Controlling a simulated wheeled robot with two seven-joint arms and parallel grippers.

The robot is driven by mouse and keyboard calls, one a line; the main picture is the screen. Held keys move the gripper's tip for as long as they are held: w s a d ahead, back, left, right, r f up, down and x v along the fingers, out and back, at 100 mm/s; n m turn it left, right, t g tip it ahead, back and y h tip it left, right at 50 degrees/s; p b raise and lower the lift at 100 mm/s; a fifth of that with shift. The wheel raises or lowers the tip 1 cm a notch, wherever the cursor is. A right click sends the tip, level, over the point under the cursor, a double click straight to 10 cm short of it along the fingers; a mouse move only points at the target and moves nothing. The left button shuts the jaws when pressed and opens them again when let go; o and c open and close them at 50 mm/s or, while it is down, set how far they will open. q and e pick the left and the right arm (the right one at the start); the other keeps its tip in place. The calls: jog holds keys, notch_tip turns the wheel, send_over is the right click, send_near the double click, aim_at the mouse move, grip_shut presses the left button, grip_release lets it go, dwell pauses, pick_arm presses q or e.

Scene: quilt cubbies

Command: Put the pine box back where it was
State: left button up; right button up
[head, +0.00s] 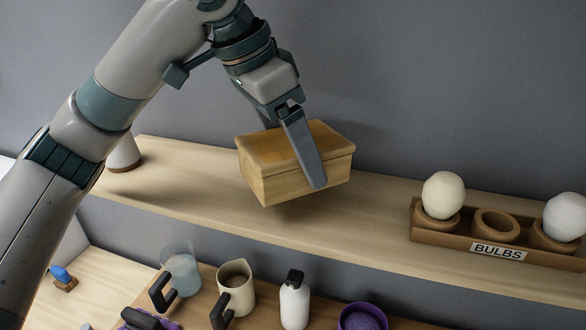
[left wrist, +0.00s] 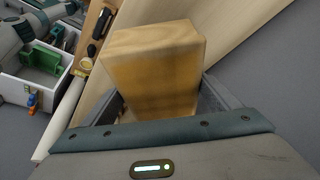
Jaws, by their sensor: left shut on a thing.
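The pine box (head: 300,161) is a small light-wood box with a lid. It is in the jaws of my left gripper (head: 296,158), which is shut on it with one finger across its front. The box is over the wooden shelf (head: 200,190), slightly tilted in the head view, with a shadow beneath it; it seems to be a little above the shelf. In the left wrist view the box (left wrist: 155,65) fills the space between the fingers. My right gripper is not in view.
On the shelf, a whitish object (head: 123,153) stands at left and a tray labelled BULBS (head: 425,229) at right, with an empty ring between two bulbs. Below are a clear pitcher (head: 181,268), a cream jug (head: 237,287), a white bottle (head: 295,303) and a purple bowl (head: 362,318).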

pick_arm(q)
jog(key=shift+f+p, duration=0.9)
jog(key=shift+f, duration=1.05)
jog(key=shift+f, duration=0.1)
jog(key=o, duration=1.4)
jog(key=shift+o, duration=0.2)
